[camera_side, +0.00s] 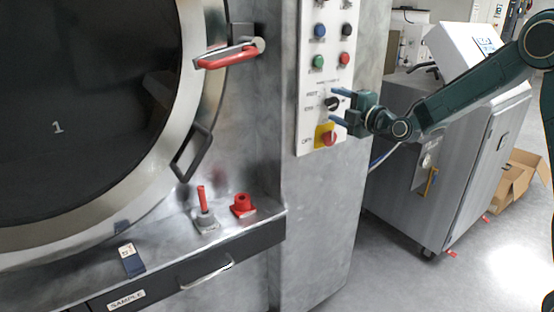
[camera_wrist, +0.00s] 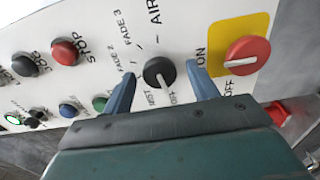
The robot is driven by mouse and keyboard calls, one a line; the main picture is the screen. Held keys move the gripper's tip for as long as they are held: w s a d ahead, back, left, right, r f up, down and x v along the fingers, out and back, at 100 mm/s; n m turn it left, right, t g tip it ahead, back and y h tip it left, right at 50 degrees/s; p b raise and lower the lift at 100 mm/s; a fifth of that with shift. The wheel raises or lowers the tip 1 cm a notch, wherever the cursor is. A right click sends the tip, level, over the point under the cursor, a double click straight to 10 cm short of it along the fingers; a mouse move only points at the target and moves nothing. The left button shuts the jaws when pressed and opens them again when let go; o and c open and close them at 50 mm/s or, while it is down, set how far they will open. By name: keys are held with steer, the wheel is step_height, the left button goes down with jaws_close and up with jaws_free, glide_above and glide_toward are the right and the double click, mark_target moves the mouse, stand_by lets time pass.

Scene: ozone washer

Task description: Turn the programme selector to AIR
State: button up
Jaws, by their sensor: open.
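The programme selector is a round black knob (camera_wrist: 158,70) on the white control panel. In the wrist view a pale pointer mark on it points down toward the OFF lettering. The AIR lettering (camera_wrist: 154,12) is above the knob, with the FADE marks to its left. My gripper (camera_wrist: 162,84) is open, its two blue fingers on either side of the knob, with visible gaps on both sides. In the side view my gripper (camera_side: 332,105) is at the panel, one finger above and one below the selector (camera_side: 333,103). Whether the fingertips touch the panel cannot be told.
A red rotary switch (camera_wrist: 248,55) on a yellow plate sits close to the right finger in the wrist view. Push buttons, including a red STOP (camera_wrist: 65,52), are to the left. A red door handle (camera_side: 226,58) projects from the washer left of the panel.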

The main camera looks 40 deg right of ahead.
steer(key=shift+w, duration=0.25)
steer(key=c, duration=1)
